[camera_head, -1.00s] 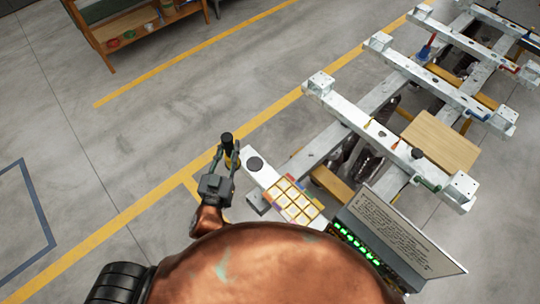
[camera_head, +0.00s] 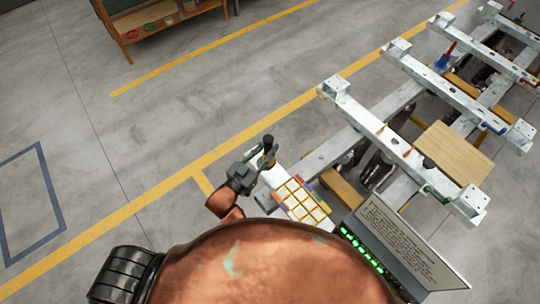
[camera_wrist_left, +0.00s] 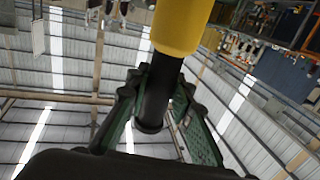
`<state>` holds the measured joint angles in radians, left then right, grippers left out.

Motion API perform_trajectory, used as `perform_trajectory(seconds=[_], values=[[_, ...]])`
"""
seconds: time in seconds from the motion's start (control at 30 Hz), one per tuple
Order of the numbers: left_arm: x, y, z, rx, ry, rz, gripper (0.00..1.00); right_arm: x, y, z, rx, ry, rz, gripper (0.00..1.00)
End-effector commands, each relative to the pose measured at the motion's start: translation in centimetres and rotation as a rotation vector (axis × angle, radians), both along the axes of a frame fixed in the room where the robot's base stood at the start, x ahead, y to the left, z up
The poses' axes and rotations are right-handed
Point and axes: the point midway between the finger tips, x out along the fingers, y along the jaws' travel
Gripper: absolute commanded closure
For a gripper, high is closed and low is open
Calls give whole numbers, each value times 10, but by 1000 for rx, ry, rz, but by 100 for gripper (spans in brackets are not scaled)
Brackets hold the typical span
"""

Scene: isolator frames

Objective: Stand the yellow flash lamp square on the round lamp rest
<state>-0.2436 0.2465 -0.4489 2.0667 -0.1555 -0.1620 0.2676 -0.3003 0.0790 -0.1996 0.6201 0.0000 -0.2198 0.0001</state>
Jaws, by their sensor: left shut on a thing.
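The yellow flash lamp (camera_wrist_left: 182,24) has a yellow body and a black barrel. In the left wrist view my left gripper (camera_wrist_left: 158,100) has its green fingers on either side of the black barrel. In the head view the lamp (camera_head: 268,145) shows mainly its black top, with a little yellow lower down. The round lamp rest is not visible; the lamp and gripper cover that spot. I cannot tell whether the lamp touches it. My right gripper is not in view.
A tray of pale yellow-edged cells (camera_head: 301,201) sits just right of the gripper. A text panel (camera_head: 405,240) with green lights stands nearer right. White beams (camera_head: 400,145) and a wooden board (camera_head: 447,152) extend right. The floor to the left is open.

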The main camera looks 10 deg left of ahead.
Motion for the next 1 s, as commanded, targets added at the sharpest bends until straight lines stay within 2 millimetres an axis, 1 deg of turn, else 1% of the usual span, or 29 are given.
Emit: perform_trajectory(seconds=[0.03, 0.1, 0.2, 0.3, 0.4, 0.67, 0.7, 0.83, 0.9, 1.0], values=[[11, 5, 0, 3, -11, -1, 100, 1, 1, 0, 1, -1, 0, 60], [23, 11, -5, 1, -12, -1, 100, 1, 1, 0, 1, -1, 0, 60], [34, 16, -25, 0, -9, 0, 100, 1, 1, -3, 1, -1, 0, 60], [45, 22, -39, 0, -9, 0, 100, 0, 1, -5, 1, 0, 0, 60], [52, 25, -49, -1, -9, -1, 100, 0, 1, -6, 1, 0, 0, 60], [62, 30, -61, -2, -10, -1, 100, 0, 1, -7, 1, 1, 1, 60], [64, 31, -65, -1, -10, -1, 100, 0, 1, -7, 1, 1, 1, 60], [64, 31, -83, -3, -7, 0, 100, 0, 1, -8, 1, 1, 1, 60], [64, 31, -89, -3, -9, 0, 100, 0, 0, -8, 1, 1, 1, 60], [64, 31, -93, -2, -10, -1, 100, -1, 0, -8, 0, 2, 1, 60]])
